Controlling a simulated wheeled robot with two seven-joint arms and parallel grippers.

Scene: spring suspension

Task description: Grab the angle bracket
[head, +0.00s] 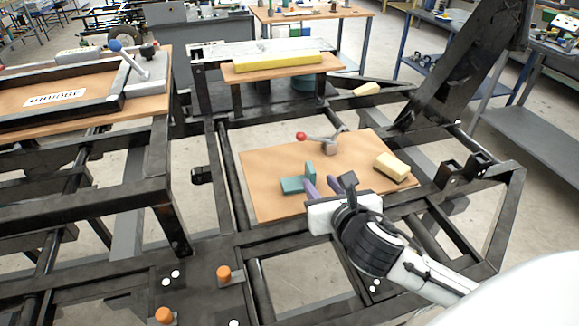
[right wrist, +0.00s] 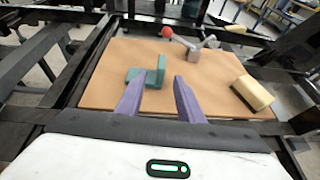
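The teal L-shaped angle bracket (head: 293,185) lies on the wooden board, with one flat plate down and one plate standing up. It also shows in the right wrist view (right wrist: 136,75), just beyond my fingertips. My right gripper (head: 322,184) has purple fingers and is just to the right of the bracket in the head view. In the right wrist view the gripper (right wrist: 163,78) is open and nothing is held between its fingers. The upright plate appears in line with the gap, nearer the left finger. Contact cannot be told. My left gripper is not in view.
The wooden board (head: 262,155) rests in a black metal frame. Orange-topped pegs (head: 223,273) stand at front left. Bare board surrounds the bracket.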

